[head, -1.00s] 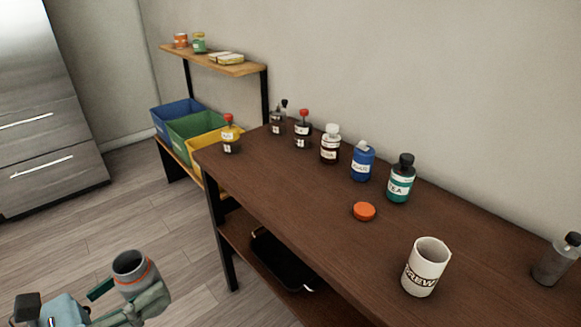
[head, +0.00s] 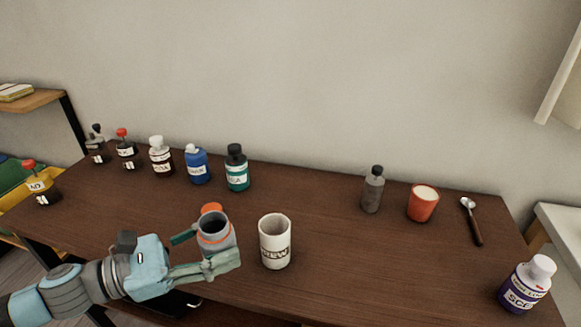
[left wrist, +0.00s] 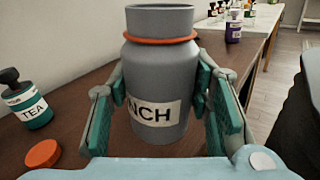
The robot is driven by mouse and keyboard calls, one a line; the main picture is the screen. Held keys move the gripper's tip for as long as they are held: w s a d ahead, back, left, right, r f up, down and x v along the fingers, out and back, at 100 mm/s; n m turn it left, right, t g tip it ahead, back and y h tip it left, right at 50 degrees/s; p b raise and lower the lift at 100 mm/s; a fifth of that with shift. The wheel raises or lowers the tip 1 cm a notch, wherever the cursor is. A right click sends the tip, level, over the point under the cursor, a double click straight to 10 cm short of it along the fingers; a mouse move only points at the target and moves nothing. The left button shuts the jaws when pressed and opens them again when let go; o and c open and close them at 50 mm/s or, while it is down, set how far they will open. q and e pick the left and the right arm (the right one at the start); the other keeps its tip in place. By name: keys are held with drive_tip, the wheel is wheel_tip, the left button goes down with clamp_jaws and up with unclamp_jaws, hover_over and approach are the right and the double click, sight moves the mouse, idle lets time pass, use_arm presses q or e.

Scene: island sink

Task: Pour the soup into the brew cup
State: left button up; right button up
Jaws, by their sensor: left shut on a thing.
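A white mug with dark lettering ending in "EW", the brew cup (head: 275,243), stands upright on the brown table. My left gripper (head: 207,262) is shut on a grey open-topped jar with an orange ring, the soup jar (head: 215,238). It holds the jar roughly upright just left of the cup, apart from it. In the left wrist view the jar (left wrist: 160,75) stands between both finger pads, with "NCH" showing on its label. The jar's inside looks dark, so its contents cannot be told. An orange lid (head: 211,208) lies on the table behind the jar. My right gripper is not in view.
Several bottles line the back left, among them a green tea bottle (head: 237,168) and a blue bottle (head: 197,165). To the right are a grey bottle (head: 372,190), a red cup (head: 422,204), a spoon (head: 472,222) and a purple bottle (head: 524,285).

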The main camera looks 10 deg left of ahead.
use_arm(q)
drive_tip(key=w+d+r+m+t+y+p, duration=0.1)
drive_tip(key=w+d+r+m+p, duration=0.15)
drive_tip(key=w+m+p, duration=0.3)
drive_tip(key=w+d+r+m+p, duration=0.1)
drive_tip(key=w+r+m+p, duration=0.25)
drive_tip(key=w, duration=0.35)
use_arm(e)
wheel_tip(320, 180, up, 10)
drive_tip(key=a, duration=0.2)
use_arm(q)
drive_tip(key=r+m+b, duration=0.1)
drive_tip(key=m+b, duration=0.1)
drive_tip(key=m, duration=0.2)
drive_tip(key=s+r+m+b, duration=0.1)
drive_tip(key=r+m+b, duration=0.1)
drive_tip(key=m+b, duration=0.1)
drive_tip(key=d+r+m+b, duration=0.1)
drive_tip(key=m+b, duration=0.1)
drive_tip(key=m, duration=0.2)
drive_tip(key=shift+s+r+m+b, duration=0.2)
drive_tip(key=shift+r+m+b, duration=0.1)
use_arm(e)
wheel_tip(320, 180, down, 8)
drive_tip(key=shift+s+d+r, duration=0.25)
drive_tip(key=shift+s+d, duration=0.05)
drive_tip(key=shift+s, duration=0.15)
